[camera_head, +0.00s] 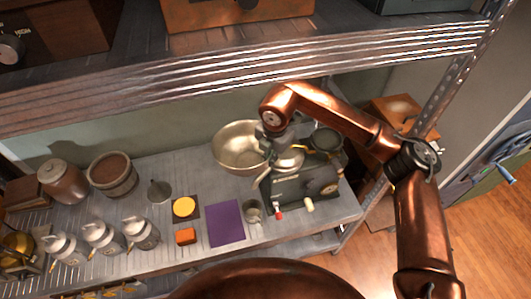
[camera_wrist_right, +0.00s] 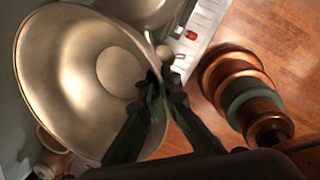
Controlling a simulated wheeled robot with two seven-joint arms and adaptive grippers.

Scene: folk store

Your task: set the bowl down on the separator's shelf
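The wide metal bowl (camera_head: 240,146) is beside the left side of the dark separator (camera_head: 300,187), at the back of the shelf. My right gripper (camera_head: 273,124) is at the bowl's right rim, partly hidden by my wrist. In the right wrist view, the bowl (camera_wrist_right: 85,80) fills the left side. The fingers of the right gripper (camera_wrist_right: 162,85) close together on its rim. Whether the bowl's underside touches the shelf is hidden. The separator's shelf (camera_head: 333,209) is grey metal. My left gripper is not in view.
A purple sheet (camera_head: 226,222), a small metal cup (camera_head: 253,211), a yellow disc (camera_head: 184,207) and an orange block (camera_head: 186,236) lie left of the separator. An upper shelf (camera_head: 250,62) overhangs the back.

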